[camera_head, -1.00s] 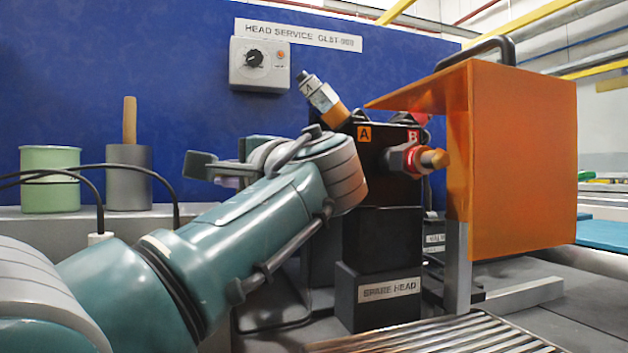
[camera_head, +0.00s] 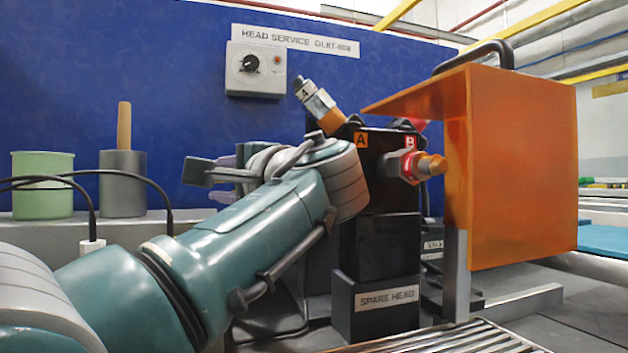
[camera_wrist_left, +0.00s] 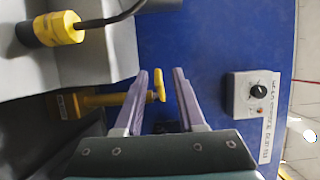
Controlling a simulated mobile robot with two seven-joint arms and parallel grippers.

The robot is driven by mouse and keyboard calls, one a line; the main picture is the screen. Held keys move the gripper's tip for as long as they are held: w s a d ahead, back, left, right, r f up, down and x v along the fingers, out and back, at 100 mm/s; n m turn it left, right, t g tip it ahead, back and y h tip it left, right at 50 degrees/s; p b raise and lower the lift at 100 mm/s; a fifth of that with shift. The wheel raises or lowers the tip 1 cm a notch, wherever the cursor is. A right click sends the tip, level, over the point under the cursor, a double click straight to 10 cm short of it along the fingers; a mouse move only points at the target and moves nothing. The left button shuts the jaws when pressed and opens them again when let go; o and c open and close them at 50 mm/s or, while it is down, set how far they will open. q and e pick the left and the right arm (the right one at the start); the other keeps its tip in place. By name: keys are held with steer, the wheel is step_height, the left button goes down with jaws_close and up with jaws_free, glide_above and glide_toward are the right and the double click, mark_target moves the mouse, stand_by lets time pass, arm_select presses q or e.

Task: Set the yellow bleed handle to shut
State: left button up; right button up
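In the left wrist view, the yellow bleed handle (camera_wrist_left: 158,86) is a short yellow bar at the end of a yellow fitting (camera_wrist_left: 105,99) that comes in from the left. My left gripper (camera_wrist_left: 161,72) has two lavender fingers, spread apart with a clear gap. The handle shows in the gap between them; I cannot tell whether a finger touches it. My right gripper is not in view.
A black spare head (camera_head: 380,240) with A and B fittings stands right of my left wrist. An orange guard (camera_head: 520,165) stands further right. A knob box (camera_head: 255,70) is on the blue panel. A green cup (camera_head: 42,185) and grey cup (camera_head: 122,185) stand left. A yellow cable plug (camera_wrist_left: 60,28) is near the fingers.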

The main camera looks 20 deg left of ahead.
arm_select(q)
steer(key=v, duration=0.7)
steer(key=shift+s+d+p, duration=0.15)
steer(key=shift+d+p, duration=0.05)
steer(key=shift+p, duration=0.1)
